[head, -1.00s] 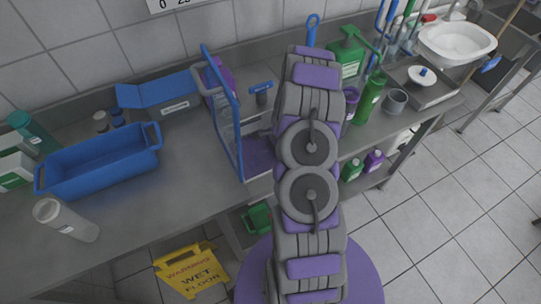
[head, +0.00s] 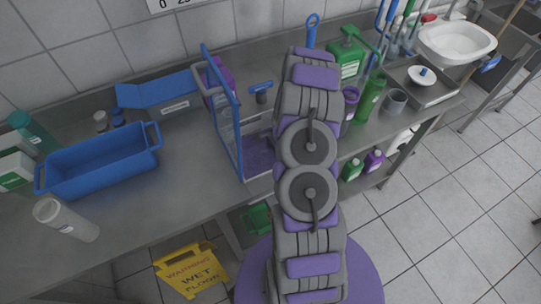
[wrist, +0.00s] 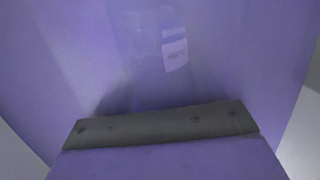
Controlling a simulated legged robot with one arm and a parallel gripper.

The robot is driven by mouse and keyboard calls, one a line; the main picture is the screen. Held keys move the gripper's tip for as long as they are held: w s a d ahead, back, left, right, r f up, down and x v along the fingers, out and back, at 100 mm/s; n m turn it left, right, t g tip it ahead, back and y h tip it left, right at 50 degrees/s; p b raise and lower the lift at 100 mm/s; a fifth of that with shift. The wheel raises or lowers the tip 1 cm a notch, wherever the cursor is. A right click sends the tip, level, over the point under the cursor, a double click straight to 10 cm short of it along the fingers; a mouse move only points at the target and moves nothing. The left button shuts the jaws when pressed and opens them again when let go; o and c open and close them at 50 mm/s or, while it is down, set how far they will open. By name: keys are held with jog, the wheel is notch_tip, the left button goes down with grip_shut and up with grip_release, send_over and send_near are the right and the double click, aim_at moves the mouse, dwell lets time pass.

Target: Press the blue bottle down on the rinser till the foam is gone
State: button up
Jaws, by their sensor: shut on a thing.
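In the wrist view a translucent violet-blue surface with a small pale label (wrist: 174,48) fills most of the picture. It appears to be the blue bottle (wrist: 215,75), held very close to the camera. My gripper (wrist: 165,124) shows there as a dark grey bar with a violet part below, shut on it. In the head view my raised arm hides the gripper and the held bottle. A small metal tray with a white disc and blue knob, apparently the rinser (head: 422,77), is on the counter to the right. I cannot see foam.
Right of my arm stand a green pump bottle (head: 346,58), a green bottle (head: 370,98) and a grey cup (head: 396,101), near a white basin (head: 455,42). Left are a blue-framed rack (head: 224,115) and blue bin (head: 100,165).

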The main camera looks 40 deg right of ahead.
jog(key=shift+w+a+r+p+v, duration=0.1)
jog(key=shift+a+p+v, duration=0.2)
jog(key=shift+p+v, duration=0.95)
jog(key=shift+w+a+r+p+v, duration=0.1)
jog(key=shift+a+p+v, duration=0.45)
jog(key=shift+v, duration=1.25)
jog(key=shift+w+a+p+v, duration=0.1)
jog(key=shift+p+v, duration=1)
jog(key=shift+v, duration=0.4)
jog(key=a+p+v, duration=0.2)
jog(key=p+v, duration=0.4)
jog(key=v, duration=0.5)
jog(key=shift+w+r, duration=0.2)
jog(key=shift+r, duration=0.35)
jog(key=shift+a, duration=0.15)
